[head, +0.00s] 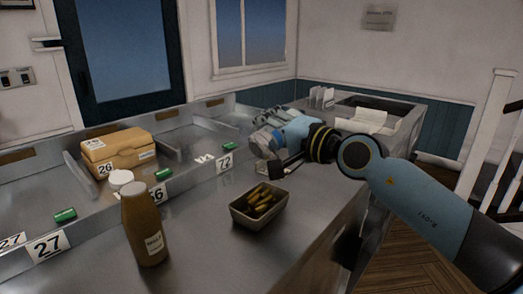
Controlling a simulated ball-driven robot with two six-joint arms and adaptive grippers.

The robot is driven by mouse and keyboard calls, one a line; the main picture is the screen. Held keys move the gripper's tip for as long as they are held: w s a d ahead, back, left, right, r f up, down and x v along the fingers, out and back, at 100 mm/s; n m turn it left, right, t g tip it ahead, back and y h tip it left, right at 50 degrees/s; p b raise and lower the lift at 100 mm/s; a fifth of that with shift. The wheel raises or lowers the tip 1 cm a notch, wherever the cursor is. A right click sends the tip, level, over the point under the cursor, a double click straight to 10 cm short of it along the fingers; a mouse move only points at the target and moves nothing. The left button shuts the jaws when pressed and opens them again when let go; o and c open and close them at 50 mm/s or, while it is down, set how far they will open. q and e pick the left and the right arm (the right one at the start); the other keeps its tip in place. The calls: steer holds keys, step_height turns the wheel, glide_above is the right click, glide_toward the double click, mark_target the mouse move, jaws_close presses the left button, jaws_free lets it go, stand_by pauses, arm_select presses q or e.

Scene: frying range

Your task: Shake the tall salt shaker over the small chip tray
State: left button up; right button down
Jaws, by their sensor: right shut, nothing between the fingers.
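The tall salt shaker (147,232) is a brown bottle with a pale label, standing on the metal counter at the lower left. A white round top (120,178) shows just behind its upper end; I cannot tell whether it belongs to the shaker. The small chip tray (243,218) holds several yellow-brown chips and sits on the counter to the right of the shaker. My right gripper (276,163) is shut and empty, above the counter just beyond the tray and apart from the shaker. My left gripper is not in view.
A cardboard box (118,150) sits in a metal bay at the left, with number cards and green cylinders (65,215) along the bay edge. A pale folded sheet or tray (365,121) lies at the back right. The counter right of the chip tray is clear.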

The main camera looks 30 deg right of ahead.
steer(key=a+r+m+p, duration=0.2)
steer(key=m+p, duration=0.2)
steer(key=m, duration=0.6)
steer(key=s+a+r+m+p, duration=0.1)
steer(key=a+r+m+p, duration=0.1)
steer(key=m, duration=0.9)
steer(key=shift+s+a+r+p, duration=0.2)
steer(key=shift+a+r+p, duration=0.25)
steer(key=shift+p, duration=0.5)
steer(key=shift+d, duration=0.1)
